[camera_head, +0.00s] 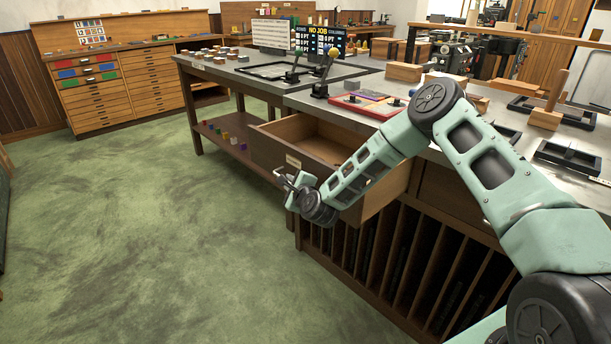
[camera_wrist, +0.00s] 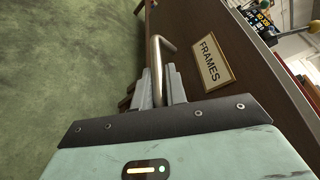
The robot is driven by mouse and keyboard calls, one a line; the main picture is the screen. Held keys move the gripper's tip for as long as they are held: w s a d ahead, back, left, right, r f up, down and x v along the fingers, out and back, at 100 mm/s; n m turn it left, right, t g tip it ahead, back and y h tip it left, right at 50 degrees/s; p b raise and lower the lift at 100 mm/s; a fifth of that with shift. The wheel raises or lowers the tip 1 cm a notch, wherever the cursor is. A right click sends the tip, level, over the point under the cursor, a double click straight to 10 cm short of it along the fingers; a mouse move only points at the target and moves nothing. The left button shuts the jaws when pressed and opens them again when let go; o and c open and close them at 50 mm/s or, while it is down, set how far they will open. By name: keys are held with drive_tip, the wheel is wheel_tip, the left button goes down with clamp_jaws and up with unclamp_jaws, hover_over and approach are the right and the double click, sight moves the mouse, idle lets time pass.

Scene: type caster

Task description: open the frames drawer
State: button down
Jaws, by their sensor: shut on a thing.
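The frames drawer (camera_head: 307,142) is pulled out from under the metal-topped bench, and its inside shows from above. In the wrist view its wooden front (camera_wrist: 198,30) carries a label reading FRAMES (camera_wrist: 211,61). A bar handle (camera_wrist: 158,50) sticks out from the front beside the label. My gripper (camera_wrist: 160,85) is shut on the handle, with the fingers on either side of the bar. In the head view my gripper (camera_head: 287,182) is at the drawer's front, and my arm hides the drawer's right part.
Below the drawer is a rack of upright wooden slots (camera_head: 400,262). The bench top (camera_head: 300,98) bears a sign board (camera_head: 319,40), levers and a red tray (camera_head: 368,107). A wooden cabinet with many drawers (camera_head: 125,80) stands at the back left. The green floor (camera_head: 150,230) in front is clear.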

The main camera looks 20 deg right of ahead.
drive_tip(key=shift+s+a+f, duration=0.1)
drive_tip(key=shift+s+a, duration=0.15)
drive_tip(key=shift+a, duration=0.3)
drive_tip(key=shift+s+a+f, duration=0.1)
drive_tip(key=shift+s+a, duration=0.15)
drive_tip(key=shift+a, duration=0.3)
drive_tip(key=c, duration=1.5)
unclamp_jaws()
drive_tip(key=shift+o, duration=0.2)
drive_tip(key=shift+r, duration=0.1)
drive_tip(key=v, duration=1.7)
drive_tip(key=shift+s+r, duration=0.15)
drive_tip(key=shift+r, duration=0.05)
